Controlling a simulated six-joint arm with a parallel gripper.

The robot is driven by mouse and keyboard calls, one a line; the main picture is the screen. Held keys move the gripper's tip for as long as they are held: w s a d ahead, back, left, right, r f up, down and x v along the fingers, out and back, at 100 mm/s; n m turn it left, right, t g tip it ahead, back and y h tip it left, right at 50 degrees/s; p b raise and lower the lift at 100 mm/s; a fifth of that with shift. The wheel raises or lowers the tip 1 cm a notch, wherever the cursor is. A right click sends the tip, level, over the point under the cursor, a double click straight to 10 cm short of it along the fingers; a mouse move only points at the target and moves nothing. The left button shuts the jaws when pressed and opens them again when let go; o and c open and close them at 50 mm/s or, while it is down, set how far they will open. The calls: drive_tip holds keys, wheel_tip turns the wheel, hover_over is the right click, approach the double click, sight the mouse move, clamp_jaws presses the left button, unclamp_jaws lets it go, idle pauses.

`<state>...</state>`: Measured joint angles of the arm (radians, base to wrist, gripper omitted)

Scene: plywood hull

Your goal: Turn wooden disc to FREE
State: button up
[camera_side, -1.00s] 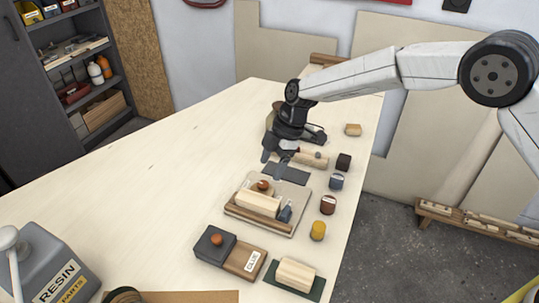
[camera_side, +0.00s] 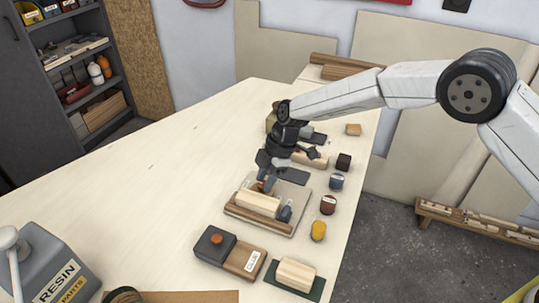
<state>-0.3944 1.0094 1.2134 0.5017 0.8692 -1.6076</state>
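The wooden disc (camera_side: 257,187) is on a light board (camera_side: 301,198) near the right side of the bench, behind a pale wooden block (camera_side: 258,202). An orange-brown part on it shows only partly, as my gripper covers much of it. My gripper (camera_side: 268,183) points down over the disc, with its fingertips at or just above it. I cannot tell whether the fingers touch the disc or how far apart they are. Any FREE marking is too small or hidden to read.
A small blue piece (camera_side: 285,213) stands on the board beside the block. A dark box with an orange knob (camera_side: 215,241) and a pale block on a green base (camera_side: 296,275) are in front. Several small cylinders, including a yellow one (camera_side: 318,230), line the right edge.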

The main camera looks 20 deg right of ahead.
drive_tip(key=shift+m, duration=0.3)
clamp_jaws()
drive_tip(key=m+t, duration=0.1)
drive_tip(key=m, duration=0.1)
drive_tip(key=m+t, duration=0.1)
drive_tip(key=m, duration=0.1)
drive_tip(key=shift+s+r+m, duration=0.1)
drive_tip(key=shift+s+m, duration=0.1)
drive_tip(key=shift+m, duration=0.2)
drive_tip(key=shift+s+a+m+t+h, duration=0.1)
drive_tip(key=shift+m+t+h, duration=0.35)
drive_tip(key=shift+m, duration=0.9)
drive_tip(key=shift+s+m+t+h, duration=0.1)
drive_tip(key=shift+m+t+h, duration=0.3)
drive_tip(key=shift+m, duration=0.95)
drive_tip(key=shift+a+m+t+h, duration=0.1)
drive_tip(key=shift+m+t+h, duration=0.25)
drive_tip(key=shift+m, duration=1.1)
drive_tip(key=shift+a+m+t+h, duration=0.1)
drive_tip(key=shift+m+h, duration=0.4)
drive_tip(key=shift+m, duration=0.95)
drive_tip(key=shift+a+m+h, duration=0.1)
drive_tip(key=shift+m+h, duration=0.4)
drive_tip(key=shift+m, duration=0.75)
drive_tip(key=shift+a+m+h, duration=0.1)
drive_tip(key=shift+m+h, duration=0.4)
drive_tip(key=shift+m, duration=0.75)
drive_tip(key=o, duration=1)
unclamp_jaws()
